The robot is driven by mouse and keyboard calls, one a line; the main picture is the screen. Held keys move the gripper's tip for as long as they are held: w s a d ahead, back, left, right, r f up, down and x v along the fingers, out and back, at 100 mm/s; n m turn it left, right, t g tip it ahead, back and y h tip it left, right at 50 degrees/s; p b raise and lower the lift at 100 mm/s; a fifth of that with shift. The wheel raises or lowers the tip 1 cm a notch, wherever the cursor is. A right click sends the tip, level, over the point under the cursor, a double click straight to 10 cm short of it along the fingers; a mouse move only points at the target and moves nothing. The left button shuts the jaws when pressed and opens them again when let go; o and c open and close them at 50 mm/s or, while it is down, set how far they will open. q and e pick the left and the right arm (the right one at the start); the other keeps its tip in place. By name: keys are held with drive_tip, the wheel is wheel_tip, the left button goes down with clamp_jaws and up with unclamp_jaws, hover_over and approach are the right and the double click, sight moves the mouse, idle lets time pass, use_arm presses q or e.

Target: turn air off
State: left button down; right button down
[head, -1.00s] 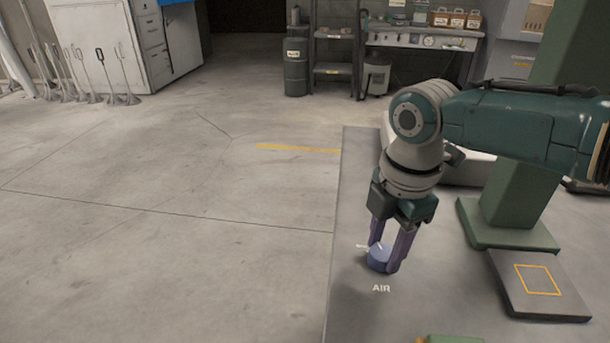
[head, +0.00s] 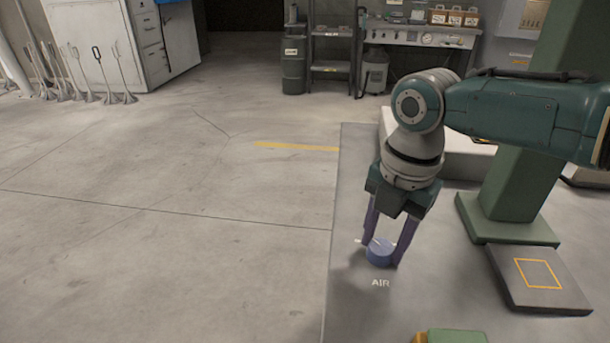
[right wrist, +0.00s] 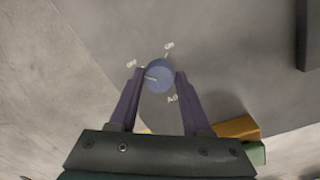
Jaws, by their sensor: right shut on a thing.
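A round blue knob (head: 380,254) stands on the grey panel, with the white word AIR (head: 380,283) printed in front of it. My right gripper (head: 385,251) points down over it, with its two purple fingers on either side of the knob and shut on it. The right wrist view shows the knob (right wrist: 159,77) between the fingertips, with a pale pointer line on its top. My left gripper is not in view.
A green post (head: 520,185) and a dark plate with a yellow square (head: 538,275) stand to the right. A green and yellow thing (head: 448,337) shows at the bottom edge. A workbench (head: 420,38) is far behind.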

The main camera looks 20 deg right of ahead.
sight(386, 248)
drive_tip(key=shift+c, duration=1.8)
unclamp_jaws()
wheel_tip(386, 248, up, 10)
drive_tip(key=p, duration=0.3)
drive_tip(key=shift+s+d, duration=0.15)
drive_tip(key=shift+s, duration=0.15)
